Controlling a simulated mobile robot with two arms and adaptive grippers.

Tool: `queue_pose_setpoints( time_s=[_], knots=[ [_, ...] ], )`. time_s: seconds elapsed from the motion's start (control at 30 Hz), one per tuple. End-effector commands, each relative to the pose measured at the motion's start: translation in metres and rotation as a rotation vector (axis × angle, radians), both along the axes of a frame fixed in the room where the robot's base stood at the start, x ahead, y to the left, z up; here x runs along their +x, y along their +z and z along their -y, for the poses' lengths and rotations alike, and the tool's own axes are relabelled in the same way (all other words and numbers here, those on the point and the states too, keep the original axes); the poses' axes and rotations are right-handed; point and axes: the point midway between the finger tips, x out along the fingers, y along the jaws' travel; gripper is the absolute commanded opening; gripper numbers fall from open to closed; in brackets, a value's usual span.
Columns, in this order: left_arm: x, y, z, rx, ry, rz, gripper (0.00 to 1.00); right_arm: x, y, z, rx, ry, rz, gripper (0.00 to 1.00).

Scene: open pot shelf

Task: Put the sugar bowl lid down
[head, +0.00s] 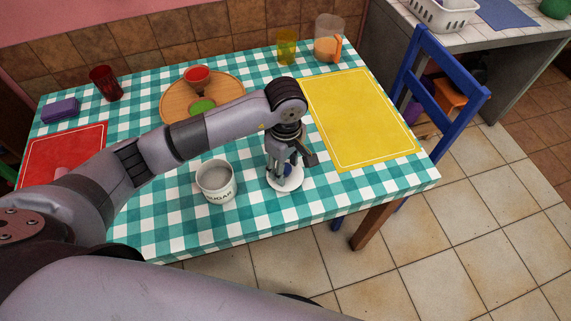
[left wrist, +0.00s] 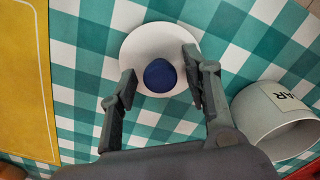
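The sugar bowl lid (head: 286,184) is a white disc with a dark blue knob. It looks flat on the checked cloth, right of the sugar bowl (head: 216,182), a white pot lettered SUGAR with its top open. My left gripper (head: 285,168) points down over the lid. In the left wrist view the lid (left wrist: 128,52) lies below, and the fingers of my left gripper (left wrist: 160,88) stand apart on either side of the knob (left wrist: 160,75), with small gaps visible. The sugar bowl also shows there (left wrist: 262,118). My right gripper is not in view.
A yellow mat (head: 362,118) lies right of the gripper. Glasses stand at the back. A blue chair (head: 440,85) is at the right edge. Cloth around the lid is clear.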

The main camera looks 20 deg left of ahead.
Motion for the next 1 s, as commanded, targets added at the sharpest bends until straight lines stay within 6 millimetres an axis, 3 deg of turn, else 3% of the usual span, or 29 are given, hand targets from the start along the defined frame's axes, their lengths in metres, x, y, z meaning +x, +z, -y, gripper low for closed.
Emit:
queue_pose_setpoints(
  time_s=[0.43, 0.8, 1.0],
  knots=[
    [0.001, 0.01, 0.0, 0.0, 0.0, 0.003, 0.47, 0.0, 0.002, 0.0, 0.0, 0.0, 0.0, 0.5],
    [0.002, 0.087, 0.0, 0.0, 0.0, 0.006, 0.47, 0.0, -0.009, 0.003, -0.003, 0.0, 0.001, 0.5],
    [0.001, 0.115, 0.0, -0.001, 0.0, 0.002, 0.47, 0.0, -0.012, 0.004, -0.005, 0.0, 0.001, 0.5]
  ],
)
